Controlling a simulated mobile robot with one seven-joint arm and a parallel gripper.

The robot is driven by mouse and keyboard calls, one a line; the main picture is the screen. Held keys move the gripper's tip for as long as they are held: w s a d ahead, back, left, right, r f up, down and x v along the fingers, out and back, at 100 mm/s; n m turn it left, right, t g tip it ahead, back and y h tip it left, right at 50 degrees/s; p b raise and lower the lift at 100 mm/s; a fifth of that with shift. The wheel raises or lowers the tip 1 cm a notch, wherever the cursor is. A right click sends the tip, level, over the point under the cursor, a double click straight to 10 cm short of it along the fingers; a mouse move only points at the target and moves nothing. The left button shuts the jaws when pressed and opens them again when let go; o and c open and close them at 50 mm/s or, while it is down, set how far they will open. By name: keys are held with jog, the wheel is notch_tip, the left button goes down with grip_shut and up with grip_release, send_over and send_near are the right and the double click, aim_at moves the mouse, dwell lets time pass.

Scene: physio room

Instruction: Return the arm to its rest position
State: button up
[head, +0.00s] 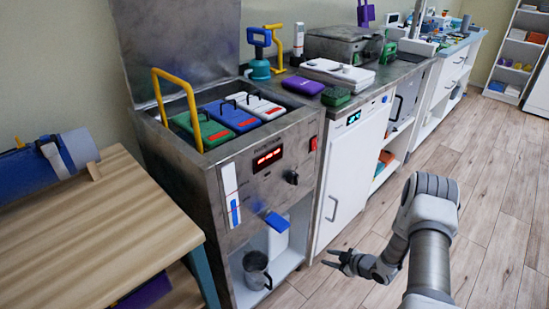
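My arm (432,262) rises from the bottom right of the head view and bends down at the elbow to the left. My gripper (330,257) is at the low end of the arm, over the wood floor in front of the white cabinet. Its dark fingers point left and look spread apart, with nothing seen between them. It appears clear of the metal unit and the cabinet, though the exact distance is hard to tell.
A metal heating unit (208,172) with an open lid holds green, blue and white packs. A mug (256,270) sits on its lower shelf. A wooden bench (95,235) is at left, the white cabinet (350,165) behind my gripper. Floor (500,220) at right is clear.

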jog(key=w+d+r+m+h, duration=0.1)
jog(key=w+d+r+h, duration=0.1)
jog(key=r, duration=0.6)
jog(key=w+d+r+m+h, duration=0.1)
jog(key=w+d+r+h, duration=0.1)
jog(key=r, duration=0.6)
jog(key=w+d+r+m+h, duration=0.2)
jog(key=r, duration=0.6)
jog(key=s+r+m+h, duration=0.2)
jog(key=s+r, duration=0.1)
jog(key=r, duration=0.6)
jog(key=s+a+r+m+h, duration=0.1)
jog(key=s+a+r+m, duration=0.25)
jog(key=s+r, duration=0.95)
jog(key=s+a+r+m+g+y, duration=0.15)
jog(key=s+a, duration=0.25)
jog(key=s, duration=0.6)
jog(key=s+a+r+m+g+y, duration=0.15)
jog(key=s+a, duration=0.25)
jog(key=s, duration=0.6)
notch_tip(320, 180, up, 25)
jog(key=p, duration=2.5)
jog(key=shift+s+r+t+h, duration=0.15)
jog(key=shift+r+t+h, duration=0.05)
jog(key=shift+t+h, duration=0.1)
